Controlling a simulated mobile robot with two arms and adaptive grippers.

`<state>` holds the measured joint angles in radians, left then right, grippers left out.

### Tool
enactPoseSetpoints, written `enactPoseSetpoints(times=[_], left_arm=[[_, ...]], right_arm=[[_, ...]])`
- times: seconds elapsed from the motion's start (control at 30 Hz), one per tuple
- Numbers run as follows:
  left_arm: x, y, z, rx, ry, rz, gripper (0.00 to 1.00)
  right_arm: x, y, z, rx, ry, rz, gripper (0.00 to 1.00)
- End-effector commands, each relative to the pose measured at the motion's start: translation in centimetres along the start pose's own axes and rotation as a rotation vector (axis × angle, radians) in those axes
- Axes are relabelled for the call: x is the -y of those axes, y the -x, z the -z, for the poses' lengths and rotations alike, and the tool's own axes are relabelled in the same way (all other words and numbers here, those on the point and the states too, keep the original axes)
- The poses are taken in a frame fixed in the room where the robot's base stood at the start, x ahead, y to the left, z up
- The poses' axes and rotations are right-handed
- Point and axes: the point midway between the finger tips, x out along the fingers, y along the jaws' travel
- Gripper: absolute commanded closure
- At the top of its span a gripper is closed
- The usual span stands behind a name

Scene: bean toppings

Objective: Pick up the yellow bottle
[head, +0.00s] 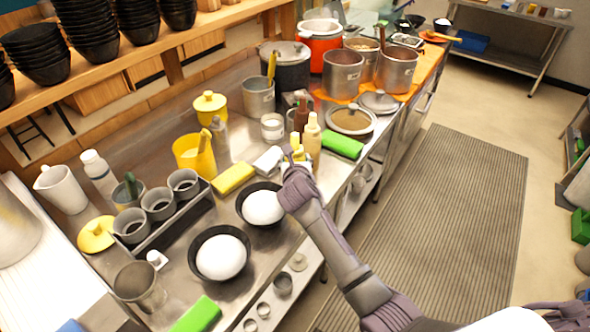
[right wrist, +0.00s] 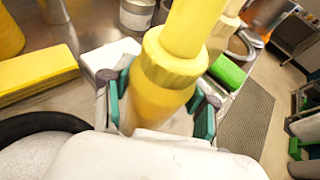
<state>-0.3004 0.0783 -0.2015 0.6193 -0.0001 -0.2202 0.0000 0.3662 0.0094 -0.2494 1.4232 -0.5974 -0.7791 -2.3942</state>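A yellow bottle (right wrist: 165,85) with a ribbed cap and long nozzle stands large between the teal finger pads of my right gripper (right wrist: 162,100) in the right wrist view. The pads lie close against both its sides. In the head view my right gripper (head: 294,168) is at the counter's front, and the bottle's yellow tip (head: 298,151) shows just above it. The gripper hides the lower body of the bottle, so I cannot tell whether its base touches the counter. My left gripper is not in view.
A cream bottle (head: 312,142) stands just behind. Around are a white block (head: 268,160), a yellow block (head: 233,178), a green block (head: 342,145) and a dark bowl with a white mound (head: 262,207). Pots (head: 342,74) stand farther back. The floor mat (head: 440,215) is clear.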

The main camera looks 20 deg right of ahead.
Motion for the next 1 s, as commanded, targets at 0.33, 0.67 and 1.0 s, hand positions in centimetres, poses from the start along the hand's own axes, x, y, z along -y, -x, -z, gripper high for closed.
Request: enactPoseSetpoints(times=[0.33,0.67,1.0], left_arm=[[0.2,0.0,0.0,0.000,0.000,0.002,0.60],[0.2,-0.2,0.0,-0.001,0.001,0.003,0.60],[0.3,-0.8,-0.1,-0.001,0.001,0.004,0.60]], right_arm=[[0.0,0.1,-0.2,0.003,0.000,-0.001,0.59],[0.0,1.2,-3.3,0.010,-0.001,-0.001,0.59],[6.8,2.2,-7.9,0.008,0.004,0.005,0.59]])
